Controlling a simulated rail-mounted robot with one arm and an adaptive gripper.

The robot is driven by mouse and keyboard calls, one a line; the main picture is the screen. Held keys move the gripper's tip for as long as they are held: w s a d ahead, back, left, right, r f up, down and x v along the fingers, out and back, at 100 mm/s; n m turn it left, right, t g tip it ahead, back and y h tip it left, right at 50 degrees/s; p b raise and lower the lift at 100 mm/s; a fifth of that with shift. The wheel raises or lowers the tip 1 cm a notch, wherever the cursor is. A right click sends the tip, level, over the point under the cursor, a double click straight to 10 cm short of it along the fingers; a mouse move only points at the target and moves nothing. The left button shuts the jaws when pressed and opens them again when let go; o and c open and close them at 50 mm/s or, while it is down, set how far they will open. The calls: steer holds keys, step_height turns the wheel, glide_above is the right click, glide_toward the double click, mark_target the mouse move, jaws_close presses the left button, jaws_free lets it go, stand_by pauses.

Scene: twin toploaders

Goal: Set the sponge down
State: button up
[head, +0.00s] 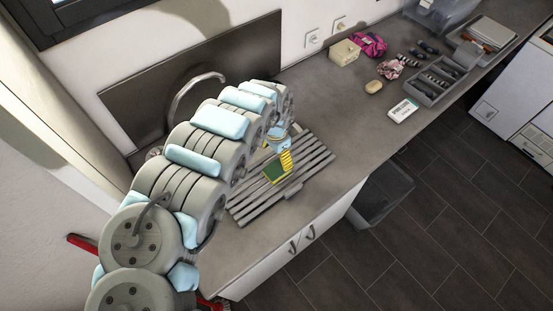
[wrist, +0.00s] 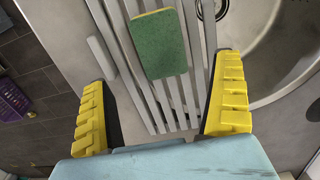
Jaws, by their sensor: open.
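The sponge (wrist: 158,45), green on top with a thin yellow edge, lies on the slatted grey drying rack (wrist: 183,112) in the wrist view. In the head view the sponge (head: 273,172) rests on the rack (head: 250,208) beside the sink. My gripper (wrist: 165,95) has yellow ridged fingers spread wide on either side, with nothing between them. The sponge lies just beyond the fingertips and appears apart from them. In the head view my gripper (head: 285,160) is partly hidden behind my arm, close to the sponge.
A round steel sink (wrist: 265,45) lies right of the rack in the wrist view. Along the counter are a beige box (head: 344,53), a soap bar (head: 374,87), a white card box (head: 403,110) and a grey organizer (head: 440,80). A dark bin (head: 383,195) stands below the counter's front edge.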

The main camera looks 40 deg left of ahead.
steer(key=shift+r, duration=0.95)
